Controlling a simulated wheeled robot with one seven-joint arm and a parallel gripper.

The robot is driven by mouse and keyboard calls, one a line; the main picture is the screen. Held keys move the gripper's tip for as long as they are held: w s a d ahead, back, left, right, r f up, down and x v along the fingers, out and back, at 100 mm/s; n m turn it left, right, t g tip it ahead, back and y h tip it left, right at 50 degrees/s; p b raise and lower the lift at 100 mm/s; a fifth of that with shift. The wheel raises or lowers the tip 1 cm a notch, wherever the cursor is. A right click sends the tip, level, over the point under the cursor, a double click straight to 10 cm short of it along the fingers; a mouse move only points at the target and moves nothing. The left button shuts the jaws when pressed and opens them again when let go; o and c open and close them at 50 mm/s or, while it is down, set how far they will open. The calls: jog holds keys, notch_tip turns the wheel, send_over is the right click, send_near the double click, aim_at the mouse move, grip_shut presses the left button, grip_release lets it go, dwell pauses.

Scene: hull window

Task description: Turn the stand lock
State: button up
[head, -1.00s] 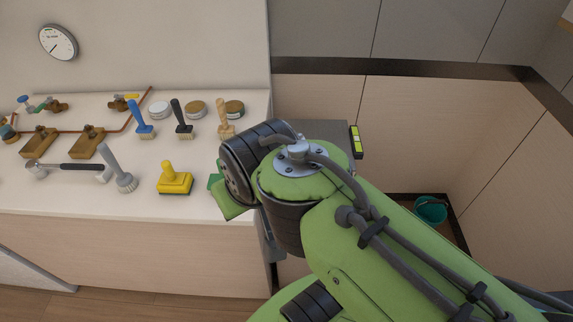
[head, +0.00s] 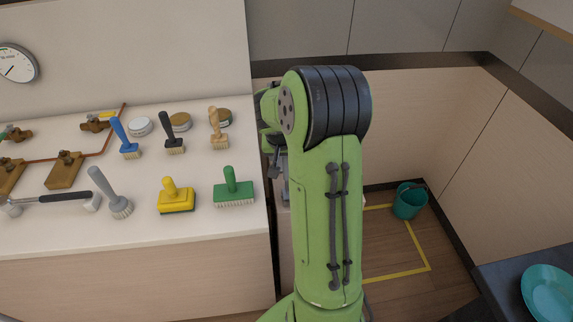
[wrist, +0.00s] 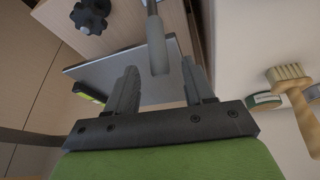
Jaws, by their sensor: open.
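A black star-shaped knob (wrist: 90,16) shows at the top left of the wrist view, on a pale wooden face. A grey rounded handle on a thin rod (wrist: 156,45) points down between my gripper's fingers. I cannot tell which of the two is the stand lock. My gripper (wrist: 161,78) is open, with one finger on each side of the grey handle; contact is not clear. A grey plate (wrist: 90,72) lies behind the fingers. In the head view my arm hides most of the gripper and the stand area.
The white counter (head: 130,230) at the left carries several brushes, including a green one (head: 234,188) and a yellow one (head: 176,196). A wooden brush (wrist: 292,90) is right of my gripper. A teal bucket (head: 409,202) stands on the floor near yellow tape (head: 418,245).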

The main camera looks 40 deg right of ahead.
aim_at(287, 176)
jog(key=x, duration=0.5)
jog(key=shift+b, duration=0.3)
jog(key=shift+c, duration=0.5)
grip_shut()
